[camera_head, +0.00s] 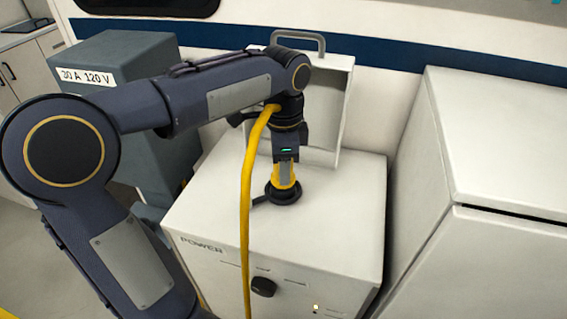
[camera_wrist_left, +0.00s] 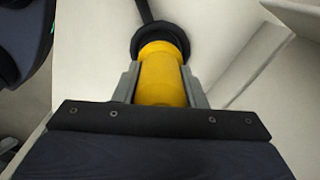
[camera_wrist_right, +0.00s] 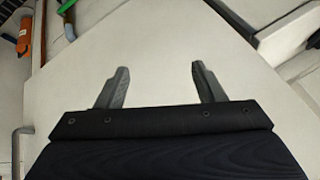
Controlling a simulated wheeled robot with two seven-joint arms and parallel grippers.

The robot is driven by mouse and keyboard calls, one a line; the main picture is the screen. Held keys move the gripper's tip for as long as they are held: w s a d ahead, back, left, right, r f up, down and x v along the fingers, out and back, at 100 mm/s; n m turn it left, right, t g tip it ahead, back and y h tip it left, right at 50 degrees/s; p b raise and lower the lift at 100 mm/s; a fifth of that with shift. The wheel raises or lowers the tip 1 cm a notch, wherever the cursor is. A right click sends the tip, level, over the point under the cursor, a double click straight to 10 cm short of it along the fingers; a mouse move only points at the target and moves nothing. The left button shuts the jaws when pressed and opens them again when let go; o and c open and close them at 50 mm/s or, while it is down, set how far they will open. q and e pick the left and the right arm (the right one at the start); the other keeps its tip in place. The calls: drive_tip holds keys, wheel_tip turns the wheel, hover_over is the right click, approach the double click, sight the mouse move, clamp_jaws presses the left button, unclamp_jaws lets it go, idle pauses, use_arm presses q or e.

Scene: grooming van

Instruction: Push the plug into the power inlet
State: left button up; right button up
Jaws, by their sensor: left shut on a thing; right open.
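The yellow plug (camera_head: 287,178) stands upright on top of the white power box (camera_head: 330,220), at the black round power inlet (camera_head: 283,196). My left gripper (camera_head: 285,172) is shut on the plug from above. In the left wrist view the plug (camera_wrist_left: 160,75) sits between both fingers, and its far end meets the black ring of the inlet (camera_wrist_left: 160,35). How deep the plug sits in the inlet is hidden. A yellow cable (camera_head: 246,210) hangs from near my left wrist down the box front. My right gripper (camera_wrist_right: 161,88) is open and empty over a pale surface.
The box front has a POWER label, a black knob (camera_head: 262,287) and a small light. A raised lid with a handle (camera_head: 298,38) stands behind the inlet. A grey box marked 30 A 120 V (camera_head: 125,50) is at left, a white cabinet (camera_head: 500,130) at right.

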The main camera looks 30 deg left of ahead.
use_arm(q)
drive_tip(key=shift+f+b, duration=0.35)
drive_tip(key=shift+f, duration=0.25)
idle(0.3)
drive_tip(key=o, duration=1.2)
wheel_tip(320, 180, up, 8)
drive_tip(key=shift+f+p, duration=0.1)
drive_tip(key=shift+p, duration=0.2)
